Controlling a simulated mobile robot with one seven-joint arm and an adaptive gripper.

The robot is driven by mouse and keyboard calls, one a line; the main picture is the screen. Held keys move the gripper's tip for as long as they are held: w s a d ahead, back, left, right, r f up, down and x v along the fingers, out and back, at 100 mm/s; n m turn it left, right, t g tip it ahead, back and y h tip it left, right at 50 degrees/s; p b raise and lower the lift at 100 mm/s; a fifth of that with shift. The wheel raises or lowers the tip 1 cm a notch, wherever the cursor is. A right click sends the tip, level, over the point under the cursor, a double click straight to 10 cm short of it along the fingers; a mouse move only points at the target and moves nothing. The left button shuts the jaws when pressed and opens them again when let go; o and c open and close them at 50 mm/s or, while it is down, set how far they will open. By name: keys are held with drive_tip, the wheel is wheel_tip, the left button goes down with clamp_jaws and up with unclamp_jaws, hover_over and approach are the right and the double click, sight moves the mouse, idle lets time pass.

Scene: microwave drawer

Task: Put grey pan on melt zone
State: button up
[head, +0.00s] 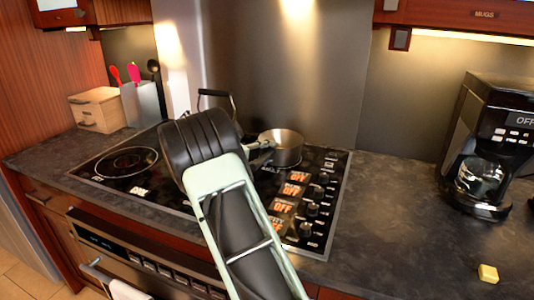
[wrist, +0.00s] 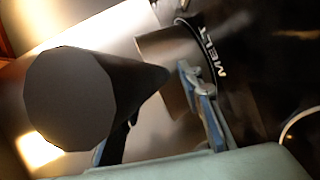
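The grey pan (head: 285,150) stands on the right part of the black cooktop in the head view, its handle side toward my gripper (head: 262,148). In the wrist view a large dark tapered shape (wrist: 70,100), which looks like the pan handle seen end-on, fills the left side. My gripper's two fingers (wrist: 160,115) show with blue pads, one on each side of this shape's narrow end. The left finger is partly hidden, so I cannot tell whether they grip it. A "MELT" label (wrist: 228,52) lies beside a curved ring on the black surface.
A kettle with a black handle (head: 217,92) stands behind my arm. A ringed burner (head: 128,161) at the cooktop's left is empty. Knobs and lit "OFF" displays (head: 283,207) lie at right. A coffee maker (head: 492,140) and a yellow block (head: 488,273) are on the right counter.

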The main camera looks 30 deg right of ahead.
drive_tip(key=v, duration=1.2)
drive_tip(key=shift+r+b, duration=0.15)
drive_tip(key=shift+b, duration=0.15)
